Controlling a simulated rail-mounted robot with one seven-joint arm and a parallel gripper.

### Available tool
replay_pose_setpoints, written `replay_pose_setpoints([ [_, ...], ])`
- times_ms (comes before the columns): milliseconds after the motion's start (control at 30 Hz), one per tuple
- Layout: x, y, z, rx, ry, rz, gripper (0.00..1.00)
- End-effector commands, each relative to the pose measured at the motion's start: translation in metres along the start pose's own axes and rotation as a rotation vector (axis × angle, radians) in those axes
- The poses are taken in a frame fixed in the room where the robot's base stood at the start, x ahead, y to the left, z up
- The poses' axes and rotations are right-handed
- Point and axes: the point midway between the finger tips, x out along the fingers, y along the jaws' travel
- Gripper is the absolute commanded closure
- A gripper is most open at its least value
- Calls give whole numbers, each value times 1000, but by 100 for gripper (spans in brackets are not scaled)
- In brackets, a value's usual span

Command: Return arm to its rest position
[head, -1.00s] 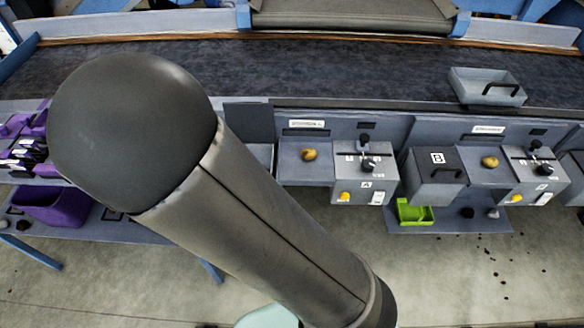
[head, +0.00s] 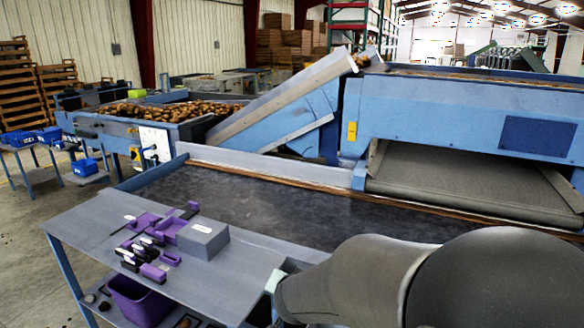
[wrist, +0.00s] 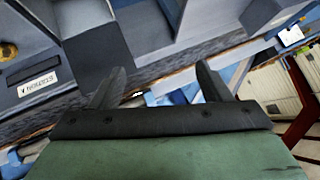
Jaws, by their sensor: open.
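My gripper (wrist: 160,88) shows in the wrist view with its two dark fingers spread apart and nothing between them. Beyond the fingers are grey panels of the grader bench, with a small white label plate (wrist: 38,84) at the left. In the head view my own grey arm fills the lower right, and my gripper is not visible there. The arm's links hide part of the dark belt (head: 270,205) and the bench behind them.
A side table (head: 90,225) holds purple holders (head: 172,225) and a grey box (head: 203,238). A purple bin (head: 140,302) sits below. A blue conveyor (head: 290,110) and a hopper of potatoes (head: 175,112) stand behind. A potato (wrist: 8,51) shows at the wrist view's left edge.

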Motion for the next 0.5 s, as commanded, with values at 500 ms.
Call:
replay_pose_setpoints([
  [500,-182,175,76,-416,-710,143,29],
])
